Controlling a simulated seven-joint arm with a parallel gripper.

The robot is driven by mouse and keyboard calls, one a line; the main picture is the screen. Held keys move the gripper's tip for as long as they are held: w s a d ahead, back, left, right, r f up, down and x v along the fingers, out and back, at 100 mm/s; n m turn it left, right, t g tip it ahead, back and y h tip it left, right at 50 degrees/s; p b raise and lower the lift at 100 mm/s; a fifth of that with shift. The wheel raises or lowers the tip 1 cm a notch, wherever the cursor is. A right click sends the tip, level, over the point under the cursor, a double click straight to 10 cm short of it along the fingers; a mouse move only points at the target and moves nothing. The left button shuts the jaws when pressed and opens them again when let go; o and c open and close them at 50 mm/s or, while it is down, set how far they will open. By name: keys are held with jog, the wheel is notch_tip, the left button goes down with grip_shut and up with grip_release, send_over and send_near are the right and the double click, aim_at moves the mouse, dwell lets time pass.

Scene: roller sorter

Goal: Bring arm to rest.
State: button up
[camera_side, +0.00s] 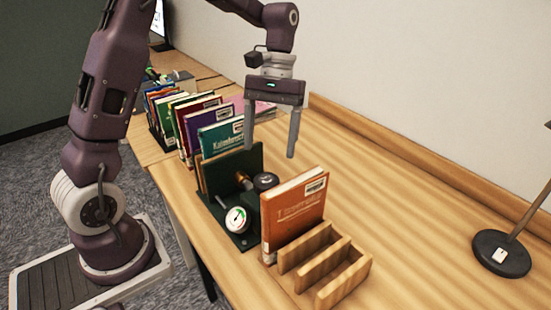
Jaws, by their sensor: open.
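My gripper (270,146) hangs above the wooden table, its two fingers pointing down and spread apart. Nothing shows between the fingers. It is above and behind the green roller device (236,167), apart from it. A teal book (220,138) stands to the left of my gripper, in a row of several upright books.
A white dial (236,219) and dark rollers sit on the green device. A round black lamp base (501,254) stands at the right. A low wooden ledge (420,170) runs along the wall. The table between the orange book and the lamp is clear.

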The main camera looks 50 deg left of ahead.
jog(key=s+d+r+m+t+y, duration=0.2)
jog(key=s+d+r+m+t, duration=0.15)
jog(key=s+r, duration=0.55)
jog(key=s+d+f+m+t, duration=0.1)
jog(key=s+m+t, duration=0.2)
jog(key=s, duration=0.7)
jog(key=shift+d+f+t, duration=0.35)
jog(key=shift+f+t, duration=0.05)
jog(key=shift+t, duration=0.75)
